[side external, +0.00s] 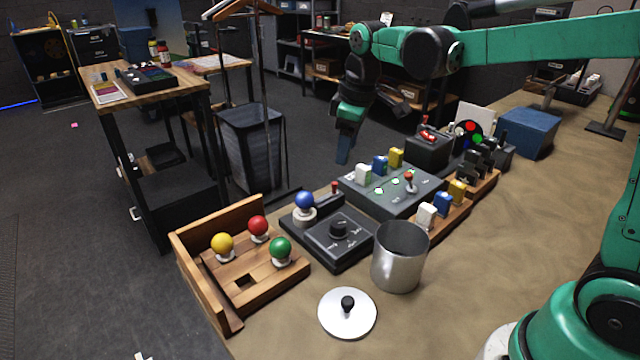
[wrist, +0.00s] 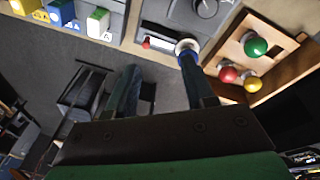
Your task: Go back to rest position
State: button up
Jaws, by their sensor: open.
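My gripper (side external: 345,148) hangs from the green arm above the far edge of the table (side external: 460,265), behind the grey button console (side external: 405,205). It holds nothing. In the wrist view its two fingers (wrist: 163,90) stand apart. The console carries white (side external: 363,174), blue (side external: 379,165) and yellow (side external: 396,157) blocks, several lit green spots and a red-topped joystick (side external: 408,180).
A wooden tray (side external: 190,265) holds yellow, red and green balls at the left. A metal pot (side external: 399,258) and its lid (side external: 347,313) stand in front. More blocks (side external: 443,203) stand on a wooden rack at the right. A blue box (side external: 527,132) is farther back.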

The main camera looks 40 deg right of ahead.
jog(key=s+a+m+t, duration=0.1)
jog(key=s, duration=0.2)
jog(key=s+a+m+t, duration=0.1)
jog(key=s+m+t, duration=0.1)
jog(key=s, duration=0.2)
jog(key=s+a+f+m+t, duration=0.1)
jog(key=s+m, duration=0.1)
jog(key=s, duration=0.1)
jog(key=shift+s, duration=0.3)
jog(key=shift+s+a+f+m+t, duration=0.2)
jog(key=shift+s+f+m+t, duration=0.2)
jog(key=shift+s+m+t, duration=0.15)
